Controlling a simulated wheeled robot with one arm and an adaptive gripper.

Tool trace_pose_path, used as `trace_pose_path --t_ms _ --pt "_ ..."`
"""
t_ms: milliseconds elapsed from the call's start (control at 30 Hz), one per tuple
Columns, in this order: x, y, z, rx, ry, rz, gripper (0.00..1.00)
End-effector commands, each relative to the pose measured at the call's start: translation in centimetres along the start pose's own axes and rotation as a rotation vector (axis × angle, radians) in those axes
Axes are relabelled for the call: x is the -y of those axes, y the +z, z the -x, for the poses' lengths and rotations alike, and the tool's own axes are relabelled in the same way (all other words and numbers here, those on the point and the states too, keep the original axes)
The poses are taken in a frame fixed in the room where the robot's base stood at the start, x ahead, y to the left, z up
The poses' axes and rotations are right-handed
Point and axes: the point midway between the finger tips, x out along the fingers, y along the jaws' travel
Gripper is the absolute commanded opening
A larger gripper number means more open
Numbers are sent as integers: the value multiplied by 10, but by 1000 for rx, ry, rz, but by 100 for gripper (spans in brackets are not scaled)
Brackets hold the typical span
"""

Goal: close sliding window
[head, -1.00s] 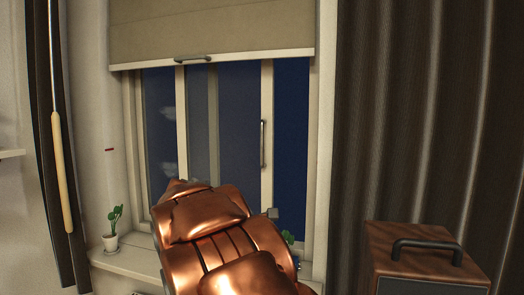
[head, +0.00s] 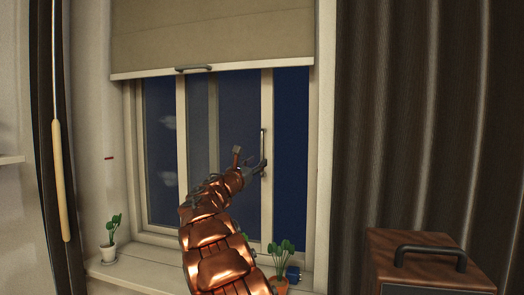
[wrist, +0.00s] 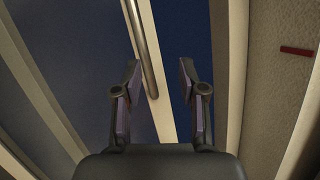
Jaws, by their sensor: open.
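The window has a pale-framed sliding pane (head: 267,205) with a vertical grey bar handle (head: 263,140) on its right upright. Dark blue opening or glass (head: 291,150) shows right of that upright; I cannot tell which. My gripper (head: 250,157) is open at the handle's lower half, fingers spread. In the wrist view, my open gripper (wrist: 160,72) has the handle (wrist: 143,45) running down from the top, its end between the fingers and nearer the left one. Nothing is held; I cannot tell whether a finger touches the handle.
A beige blind (head: 210,35) hangs over the window top. The sill holds a potted plant (head: 112,238) at left and another (head: 281,262) at right, beside a small blue thing (head: 293,273). A wooden box (head: 425,240) stands at front right. A dark curtain (head: 430,110) hangs at right.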

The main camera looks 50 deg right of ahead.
Motion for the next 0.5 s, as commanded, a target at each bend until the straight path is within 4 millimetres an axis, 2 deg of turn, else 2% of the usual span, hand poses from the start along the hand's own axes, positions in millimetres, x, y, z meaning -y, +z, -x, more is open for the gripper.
trace_pose_path --t_ms 200,500 --pt "-19 3 -15 85 47 121 41" --pt "-26 5 -26 108 59 158 41"
